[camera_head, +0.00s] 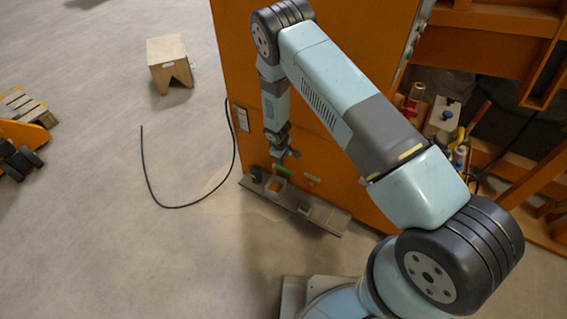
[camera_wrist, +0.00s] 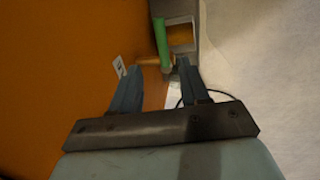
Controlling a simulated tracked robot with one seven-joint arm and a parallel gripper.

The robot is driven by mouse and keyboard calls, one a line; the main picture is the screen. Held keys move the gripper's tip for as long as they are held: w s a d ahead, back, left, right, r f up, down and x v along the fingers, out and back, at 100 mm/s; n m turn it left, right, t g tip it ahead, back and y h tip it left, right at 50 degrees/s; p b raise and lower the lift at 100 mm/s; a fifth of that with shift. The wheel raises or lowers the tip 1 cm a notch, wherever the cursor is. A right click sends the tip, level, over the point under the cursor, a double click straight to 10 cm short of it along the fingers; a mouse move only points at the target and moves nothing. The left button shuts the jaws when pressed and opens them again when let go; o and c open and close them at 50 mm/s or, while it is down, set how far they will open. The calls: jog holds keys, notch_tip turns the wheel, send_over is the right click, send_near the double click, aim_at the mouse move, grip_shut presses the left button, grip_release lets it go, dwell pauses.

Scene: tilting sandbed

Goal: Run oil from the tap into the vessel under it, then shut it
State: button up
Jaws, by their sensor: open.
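The tap shows in the wrist view as a short brass-coloured pipe (camera_wrist: 149,62) coming out of the orange panel, with a green lever (camera_wrist: 160,38) on it. A pale square vessel (camera_wrist: 194,47) with yellow-orange inside stands below and beside the tap. In the head view, the green lever (camera_head: 283,170) and the vessel (camera_head: 268,186) are small at the panel's foot. My gripper (camera_wrist: 156,68) is open, its fingers either side of the tap's pipe in the picture; I cannot tell whether they touch it. In the head view, my gripper (camera_head: 283,155) is just above the lever.
A black cable (camera_head: 180,206) lies on the floor. A wooden stool (camera_head: 167,50) stands farther off.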

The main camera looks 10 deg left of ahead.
jog(key=shift+s+a+r, duration=0.1)
jog(key=shift+s+r, duration=0.05)
jog(key=shift+r, duration=0.65)
jog(key=shift+s+a+r, duration=0.1)
jog(key=shift+r, duration=0.65)
